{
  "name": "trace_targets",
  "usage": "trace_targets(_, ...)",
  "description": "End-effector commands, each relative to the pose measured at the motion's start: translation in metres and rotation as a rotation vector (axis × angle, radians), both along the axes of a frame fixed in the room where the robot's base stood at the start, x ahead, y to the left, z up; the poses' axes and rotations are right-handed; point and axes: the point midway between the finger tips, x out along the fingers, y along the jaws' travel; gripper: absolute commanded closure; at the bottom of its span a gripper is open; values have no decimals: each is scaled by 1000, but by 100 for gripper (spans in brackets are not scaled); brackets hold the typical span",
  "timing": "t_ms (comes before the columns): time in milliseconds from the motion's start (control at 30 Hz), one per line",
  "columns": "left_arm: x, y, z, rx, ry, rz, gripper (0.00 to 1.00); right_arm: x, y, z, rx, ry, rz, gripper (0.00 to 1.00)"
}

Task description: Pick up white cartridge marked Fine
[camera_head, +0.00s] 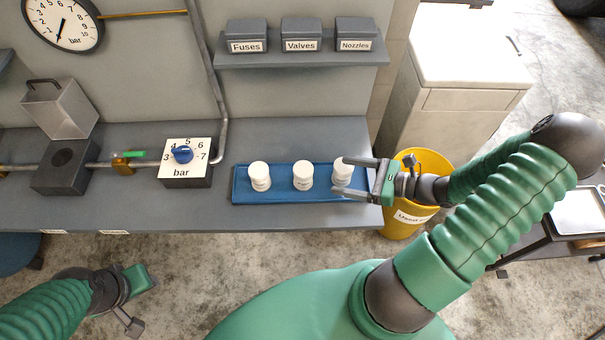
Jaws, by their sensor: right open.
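Three white cartridges stand upright in a row on a blue tray (281,197) on the grey bench: a left one (260,176), a middle one (303,176) and a right one (342,172). Each has a small label, too small for me to read, so I cannot tell which is marked Fine. My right gripper (340,177) is open, its fingers pointing left. In the picture the fingers lie above and below the right cartridge; I cannot tell whether they touch it. My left gripper (146,304) is low at the left, away from the bench; its opening is unclear.
A yellow bin (401,229) stands behind my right wrist, beside the bench end. A shelf (300,60) with boxes labelled Fuses, Valves and Nozzles hangs above the tray. Left of the tray are a bar dial with a blue knob (182,154), piping and an open dark box (65,168).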

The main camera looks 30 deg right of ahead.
Motion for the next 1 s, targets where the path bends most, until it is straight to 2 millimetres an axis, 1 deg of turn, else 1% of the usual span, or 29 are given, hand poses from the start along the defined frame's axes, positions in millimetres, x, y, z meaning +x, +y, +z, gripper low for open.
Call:
trace_targets(33, 0, 0, 0, 0, 0, 0, 64, 10, 10, -3, 5, 0, 5, 23)
trace_targets(100, 0, 0, 1, 0, 0, 0, 64, 23, 21, -8, 4, 1, 5, 23)
trace_targets(200, 0, 0, 1, 0, 0, 0, 64, 38, 31, -14, 0, 0, 4, 23)
trace_targets(367, 0, 0, 3, 0, 0, 0, 64, 50, 42, -18, -3, 4, 3, 23)
trace_targets(500, 0, 0, 8, 0, -1, 0, 64, 69, 59, -22, 1, 5, 5, 23)
trace_targets(600, 0, 0, 7, 0, -1, 0, 64, 81, 65, -29, -1, 4, 5, 23)
trace_targets(700, 0, 0, 7, 0, 0, 0, 64, 85, 68, -30, -4, 4, 3, 23)
trace_targets(867, 0, 0, 7, 0, 0, 0, 64, 84, 68, -31, -4, 7, 2, 23)
trace_targets(1000, 0, 0, 7, 0, 0, 0, 64, 84, 67, -32, -4, 8, 2, 41)
